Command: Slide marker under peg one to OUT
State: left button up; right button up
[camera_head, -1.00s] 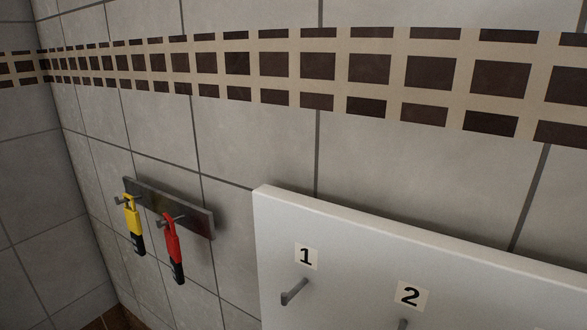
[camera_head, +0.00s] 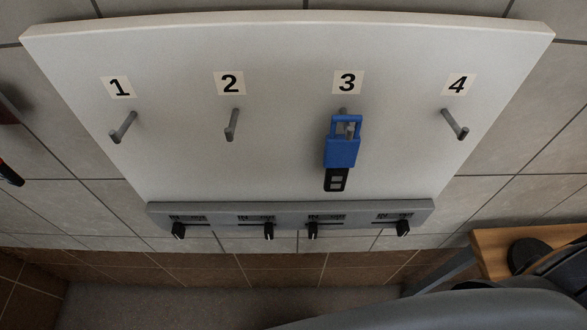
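Peg 1 (camera_head: 123,127) sticks out of the white board at the far left, below its number label (camera_head: 119,87), and is empty. The marker under peg one (camera_head: 178,231) is a small black slider on the grey rail (camera_head: 290,211) along the board's bottom edge. It sits toward the left end of its slot, with small lettering above that I cannot read. Neither of my grippers shows in view.
Peg 2 (camera_head: 232,125) and peg 4 (camera_head: 455,125) are empty. A blue tag (camera_head: 342,150) hangs on peg 3. Other sliders sit under pegs 2 (camera_head: 268,231), 3 (camera_head: 312,230) and 4 (camera_head: 403,228). A wooden surface (camera_head: 495,245) stands at lower right.

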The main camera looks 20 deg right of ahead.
aim_at(178, 231)
jog(key=z, duration=0.5)
jog(key=l+u, duration=0.1)
jog(key=u, duration=1.15)
